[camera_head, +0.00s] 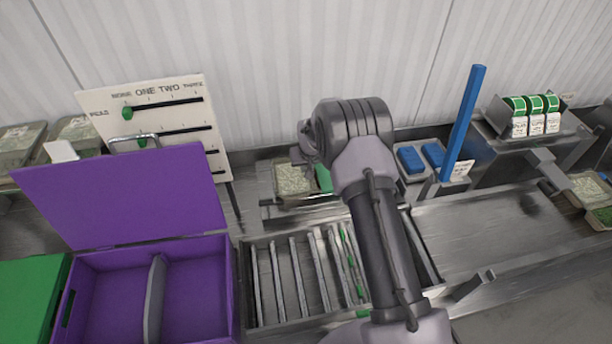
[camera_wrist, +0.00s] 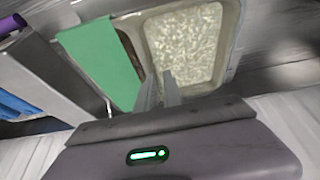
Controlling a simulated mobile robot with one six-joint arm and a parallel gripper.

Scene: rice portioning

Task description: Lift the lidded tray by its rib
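The tray (camera_wrist: 234,40) has a pale rim and a compartment of white rice (camera_wrist: 187,42) in the wrist view. A flat green piece (camera_wrist: 100,62) lies over its other side. The rib between the two sides is partly hidden by my fingers. In the head view the rice side (camera_head: 292,180) shows left of my arm, with a sliver of green (camera_head: 323,178) beside it. My gripper (camera_wrist: 160,76) has two slim fingers close together, over the tray's middle near the rib. A small gap shows between them; whether they touch the rib is unclear. My arm hides the gripper in the head view.
A purple two-part box (camera_head: 205,290) with raised lid stands at the left, below a slider board (camera_head: 160,115). A slatted metal rack (camera_head: 285,275) lies in front of the tray. A blue post (camera_head: 464,125) stands at the right. A bare metal surface (camera_head: 490,230) lies right of my arm.

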